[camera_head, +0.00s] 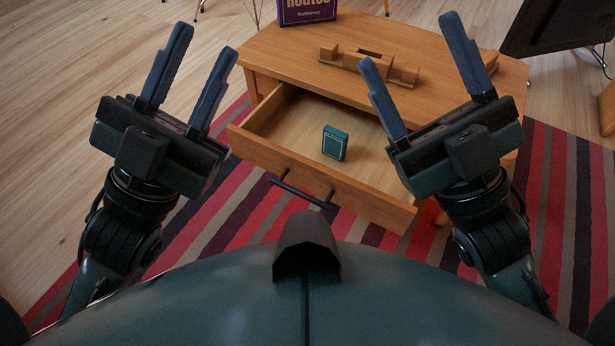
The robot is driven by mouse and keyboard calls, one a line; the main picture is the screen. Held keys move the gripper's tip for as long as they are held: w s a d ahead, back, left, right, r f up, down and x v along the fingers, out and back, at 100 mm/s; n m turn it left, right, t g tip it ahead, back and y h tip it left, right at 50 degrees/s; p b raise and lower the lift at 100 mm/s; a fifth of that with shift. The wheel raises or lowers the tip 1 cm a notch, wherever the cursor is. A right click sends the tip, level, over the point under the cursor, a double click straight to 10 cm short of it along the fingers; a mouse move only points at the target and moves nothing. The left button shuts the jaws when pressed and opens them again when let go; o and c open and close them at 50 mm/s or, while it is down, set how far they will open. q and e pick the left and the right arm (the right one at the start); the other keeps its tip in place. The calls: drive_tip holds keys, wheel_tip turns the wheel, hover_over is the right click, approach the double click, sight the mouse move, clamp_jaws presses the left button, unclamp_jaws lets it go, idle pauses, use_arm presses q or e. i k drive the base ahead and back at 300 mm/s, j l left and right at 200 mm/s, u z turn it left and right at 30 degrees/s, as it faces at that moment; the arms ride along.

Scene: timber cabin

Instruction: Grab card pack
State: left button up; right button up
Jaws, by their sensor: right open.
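A small teal card pack (335,143) with a pale border stands in the open drawer (290,160) of a wooden table, near the drawer's middle. My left gripper (203,48) is open and empty, left of the drawer, with its blue fingers spread and pointing up the picture. My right gripper (410,42) is open and empty, over the right side of the table and drawer. Both grippers are apart from the card pack, which shows clear between them.
The wooden table (440,58) carries a purple box (307,11) and a low wooden holder (368,62). The drawer's front has a dark bar handle (304,192). A striped rug (560,220) lies below. A dark chair (560,25) stands at the upper right.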

sight(336, 141)
drive_tip(key=l+z, duration=0.4)
drive_tip(key=i+l+z, duration=0.15)
drive_tip(key=z, duration=0.3)
